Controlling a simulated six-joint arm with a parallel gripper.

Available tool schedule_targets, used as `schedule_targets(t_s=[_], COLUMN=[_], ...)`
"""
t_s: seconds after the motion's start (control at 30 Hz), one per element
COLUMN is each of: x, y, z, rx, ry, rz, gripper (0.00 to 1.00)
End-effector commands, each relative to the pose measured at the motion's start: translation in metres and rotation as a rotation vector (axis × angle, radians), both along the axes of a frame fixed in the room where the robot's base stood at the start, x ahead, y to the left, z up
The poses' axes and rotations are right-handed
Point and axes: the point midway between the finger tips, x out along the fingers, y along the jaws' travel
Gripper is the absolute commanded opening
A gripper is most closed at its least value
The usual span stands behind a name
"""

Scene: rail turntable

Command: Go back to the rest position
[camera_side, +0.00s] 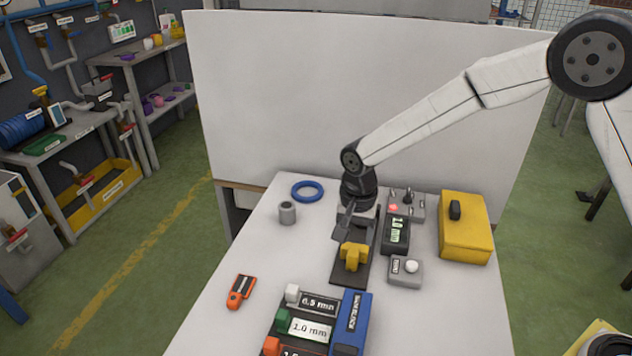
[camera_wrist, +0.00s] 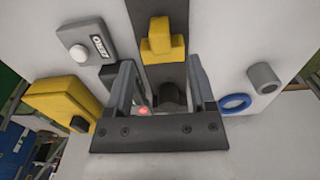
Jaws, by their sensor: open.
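My gripper (camera_side: 352,222) is over the far part of the dark rail (camera_side: 345,273) on the white table, pointing down. In the wrist view my gripper (camera_wrist: 160,84) shows its two fingers spread apart, with nothing clearly held between them. A yellow block-like carriage (camera_side: 353,256) sits on the rail, nearer the side camera than the gripper and apart from the fingers. It also shows in the wrist view (camera_wrist: 162,42) beyond the fingertips. A dark part on the rail lies between the fingers in the wrist view; I cannot tell what it is.
Right of the rail are a 1.0 mm display (camera_side: 396,234), a ZERO button box (camera_side: 405,272), a red-lit switch box (camera_side: 408,204) and a yellow case (camera_side: 466,228). Left are a blue ring (camera_side: 307,191), grey cylinder (camera_side: 287,213) and orange tool (camera_side: 240,292). Labelled blocks (camera_side: 318,302) stand in front.

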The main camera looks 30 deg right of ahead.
Motion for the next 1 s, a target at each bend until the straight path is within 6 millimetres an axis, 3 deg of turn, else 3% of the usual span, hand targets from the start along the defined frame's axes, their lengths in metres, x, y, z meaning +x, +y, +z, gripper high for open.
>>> schedule_targets(t_s=[0.27, 0.47, 1.0], x=[-0.005, -0.024, -0.133], y=[-0.008, -0.032, -0.115], z=[0.004, 0.015, 0.038], rx=[0.002, 0.006, -0.051], ry=[-0.009, -0.043, -0.188], rz=[0.030, 0.139, 0.627], gripper=[0.71, 0.71, 0.71])
